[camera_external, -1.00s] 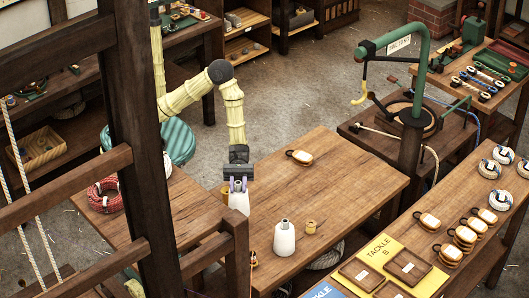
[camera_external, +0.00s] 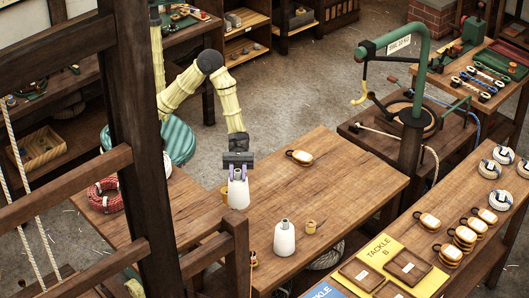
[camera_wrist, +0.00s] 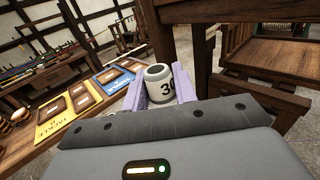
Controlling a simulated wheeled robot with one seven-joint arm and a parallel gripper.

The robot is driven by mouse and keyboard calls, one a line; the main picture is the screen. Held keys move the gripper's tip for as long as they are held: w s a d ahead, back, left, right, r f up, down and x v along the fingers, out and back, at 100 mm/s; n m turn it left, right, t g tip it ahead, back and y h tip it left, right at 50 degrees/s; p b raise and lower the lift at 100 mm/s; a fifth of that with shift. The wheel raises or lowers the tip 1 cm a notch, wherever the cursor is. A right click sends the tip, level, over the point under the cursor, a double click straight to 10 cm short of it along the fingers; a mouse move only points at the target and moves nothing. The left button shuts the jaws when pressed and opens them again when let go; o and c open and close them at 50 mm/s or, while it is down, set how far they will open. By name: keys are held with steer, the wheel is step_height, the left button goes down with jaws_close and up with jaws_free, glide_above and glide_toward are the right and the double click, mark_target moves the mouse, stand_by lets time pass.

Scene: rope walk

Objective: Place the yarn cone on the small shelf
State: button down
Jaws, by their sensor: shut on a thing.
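My gripper (camera_external: 238,173) is shut on a white yarn cone (camera_external: 238,194) and holds it by its upper part at the left end of the brown table. A second white cone (camera_external: 284,240) stands upright on the table to the right of the held one. I cannot tell for sure which piece is the small shelf.
The dark upright timber (camera_external: 137,120) and rails stand in the left foreground. A red rope coil (camera_external: 103,195) lies on the left bench.

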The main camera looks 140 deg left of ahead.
step_height(320, 180, up, 38)
steer(key=w+d+m+g+h+p, duration=0.2)
steer(key=w+d+m+g+p, duration=0.15)
steer(key=d+p, duration=0.85)
steer(key=w+d+m+g+h+p, duration=0.3)
steer(key=d+p, duration=0.5)
steer(key=d, duration=0.8)
steer(key=shift+n+y, duration=0.3)
steer(key=shift+n, duration=0.45)
steer(key=f, duration=0.2)
steer(key=w+f+b, duration=0.1)
steer(key=f, duration=0.2)
steer(key=shift+w+a+f, duration=0.1)
steer(key=shift+w, duration=0.1)
step_height(320, 180, down, 6)
steer(key=p, duration=0.2)
steer(key=shift+f, duration=0.1)
